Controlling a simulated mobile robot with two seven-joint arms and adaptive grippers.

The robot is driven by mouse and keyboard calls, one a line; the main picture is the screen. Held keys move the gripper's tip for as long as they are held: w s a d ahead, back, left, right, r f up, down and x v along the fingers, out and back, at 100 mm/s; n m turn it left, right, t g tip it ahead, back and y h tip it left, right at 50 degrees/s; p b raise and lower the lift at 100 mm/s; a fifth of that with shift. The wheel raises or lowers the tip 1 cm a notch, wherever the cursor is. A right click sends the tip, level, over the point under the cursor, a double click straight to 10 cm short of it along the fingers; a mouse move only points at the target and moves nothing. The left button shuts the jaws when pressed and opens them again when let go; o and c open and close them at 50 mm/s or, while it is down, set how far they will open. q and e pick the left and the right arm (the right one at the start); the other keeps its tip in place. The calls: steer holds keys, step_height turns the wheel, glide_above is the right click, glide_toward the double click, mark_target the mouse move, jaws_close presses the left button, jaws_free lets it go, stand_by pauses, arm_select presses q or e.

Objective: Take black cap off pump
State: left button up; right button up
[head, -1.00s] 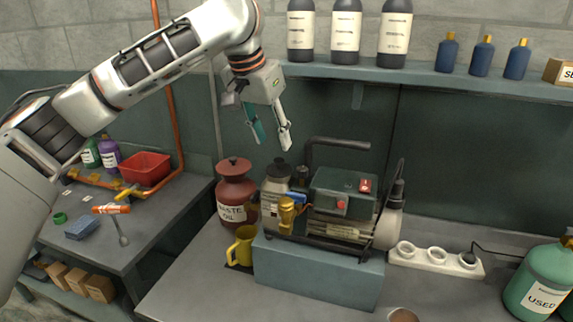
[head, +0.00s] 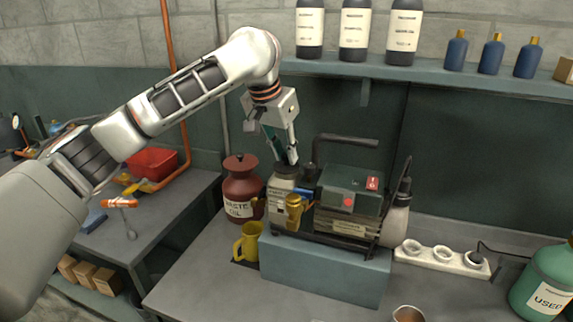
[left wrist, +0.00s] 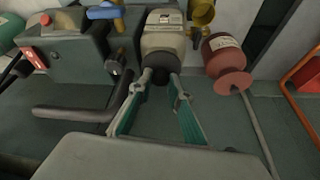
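The pump (head: 345,205) is a dark green and black machine with a red switch and a black bent handle. Its black cap (head: 285,171) tops the beige, labelled part at its left. My left gripper (head: 287,163) points down at the cap from above, with its two green-padded fingers drawn in. In the left wrist view the round black cap (left wrist: 160,77) sits between the fingertips (left wrist: 161,75), one on each side and apparently touching it. The cap is still on the pump. My right gripper is not in view.
The pump stands on a blue-grey block (head: 320,268). A red waste oil can (head: 240,187) and a yellow jug (head: 247,243) stand close at left. A bottle shelf (head: 430,75) overhangs behind.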

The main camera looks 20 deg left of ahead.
arm_select(q)
jaws_close()
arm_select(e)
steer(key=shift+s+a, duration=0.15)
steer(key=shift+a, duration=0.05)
arm_select(q)
steer(key=shift+r, duration=0.1)
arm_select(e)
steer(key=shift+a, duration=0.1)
